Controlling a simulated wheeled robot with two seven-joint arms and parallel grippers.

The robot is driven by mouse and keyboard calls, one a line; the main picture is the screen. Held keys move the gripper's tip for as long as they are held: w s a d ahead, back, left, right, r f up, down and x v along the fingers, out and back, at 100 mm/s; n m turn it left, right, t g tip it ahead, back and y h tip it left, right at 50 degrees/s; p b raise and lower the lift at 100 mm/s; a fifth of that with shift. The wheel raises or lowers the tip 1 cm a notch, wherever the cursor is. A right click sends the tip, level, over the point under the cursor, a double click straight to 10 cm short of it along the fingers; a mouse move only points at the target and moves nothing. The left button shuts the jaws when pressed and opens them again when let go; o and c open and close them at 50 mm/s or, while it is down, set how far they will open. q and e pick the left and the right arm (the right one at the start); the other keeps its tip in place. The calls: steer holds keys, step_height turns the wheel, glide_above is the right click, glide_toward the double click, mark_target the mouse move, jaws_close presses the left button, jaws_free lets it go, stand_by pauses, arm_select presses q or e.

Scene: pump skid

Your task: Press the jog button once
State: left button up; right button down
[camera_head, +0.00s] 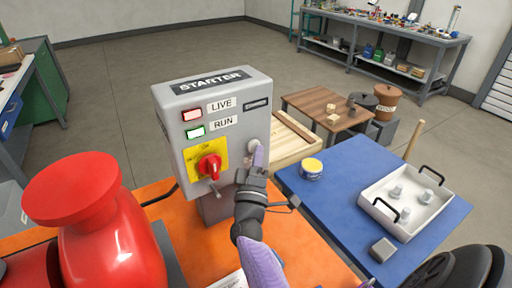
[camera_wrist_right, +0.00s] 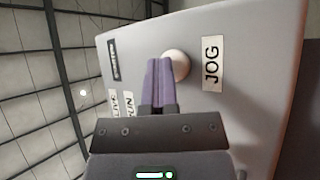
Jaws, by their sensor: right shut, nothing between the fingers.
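The grey starter box (camera_head: 215,88) stands on an orange surface, with a red LIVE lamp (camera_head: 192,115), a green RUN lamp (camera_head: 195,132) and a red rotary switch (camera_head: 209,167) on a yellow plate. The pale round jog button (camera_wrist_right: 178,66) sits beside the JOG label (camera_wrist_right: 212,63). In the head view the button (camera_head: 252,145) is partly hidden by my right gripper (camera_head: 259,157). That gripper's purple fingers are shut and empty, their tips at the button. In the right wrist view they overlap its left edge; I cannot tell whether they touch. My left gripper is out of view.
A large red pump body (camera_head: 95,220) stands left of the box. To the right, a blue table (camera_head: 335,225) holds a white tray (camera_head: 415,222), a yellow-topped tin (camera_head: 312,169) and a grey block (camera_head: 382,249). A wooden table (camera_head: 315,100) stands behind.

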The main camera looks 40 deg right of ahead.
steer(key=shift+s+a+p, duration=0.1)
steer(key=shift+s+p, duration=0.5)
steer(key=shift+s, duration=0.15)
steer(key=shift+s, duration=0.1)
steer(key=s+p, duration=0.2)
steer(key=s, duration=0.1)
steer(key=s+p, duration=0.1)
steer(key=shift+s+a, duration=0.25)
steer(key=shift+s, duration=0.15)
